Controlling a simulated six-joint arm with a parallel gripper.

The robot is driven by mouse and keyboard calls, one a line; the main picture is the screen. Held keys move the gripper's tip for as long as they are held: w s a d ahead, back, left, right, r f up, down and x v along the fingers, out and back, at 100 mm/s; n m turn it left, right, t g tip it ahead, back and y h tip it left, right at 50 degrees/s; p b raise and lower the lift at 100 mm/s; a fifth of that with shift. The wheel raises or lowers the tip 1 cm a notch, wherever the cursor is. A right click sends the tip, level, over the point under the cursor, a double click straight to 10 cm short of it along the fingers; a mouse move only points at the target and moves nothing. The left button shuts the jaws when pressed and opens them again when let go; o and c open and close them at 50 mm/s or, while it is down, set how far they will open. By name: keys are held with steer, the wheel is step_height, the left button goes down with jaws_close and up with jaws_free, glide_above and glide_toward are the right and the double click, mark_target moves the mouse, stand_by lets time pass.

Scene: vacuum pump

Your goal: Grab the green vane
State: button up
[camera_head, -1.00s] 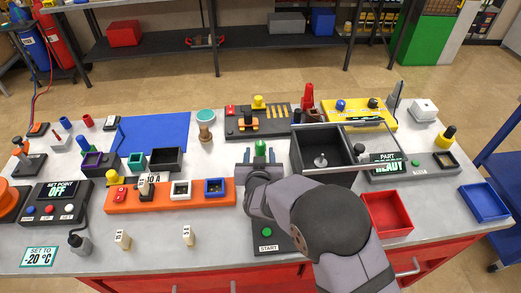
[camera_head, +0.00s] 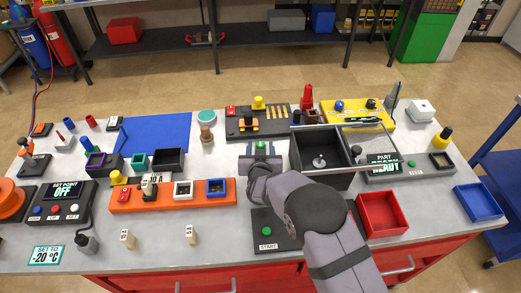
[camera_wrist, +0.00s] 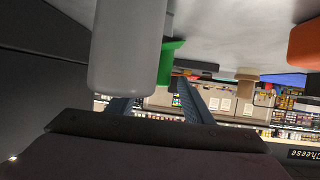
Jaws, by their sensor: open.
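The green vane (camera_head: 260,147) is a small upright green piece on the table, just left of the black open box. My gripper (camera_head: 260,158) is right in front of it, with its fingers spread and one on either side of the vane's line. In the wrist view the green vane (camera_wrist: 170,60) shows beyond the gripper (camera_wrist: 152,98), partly covered by a large grey rounded post (camera_wrist: 128,45). The fingers are apart with nothing held between them. I cannot tell whether the vane touches a finger.
The black open box (camera_head: 300,165) stands close on the right of my gripper. An orange block with sockets (camera_head: 135,200) lies to the left, and a dark base with a yellow knob (camera_head: 238,128) stands behind the vane. A red tray (camera_head: 383,214) is at front right.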

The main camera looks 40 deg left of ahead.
steer(key=c, duration=1.1)
steer(key=shift+c, duration=0.3)
steer(key=shift+r, duration=0.15)
step_height(320, 180, up, 10)
steer(key=b, duration=0.2)
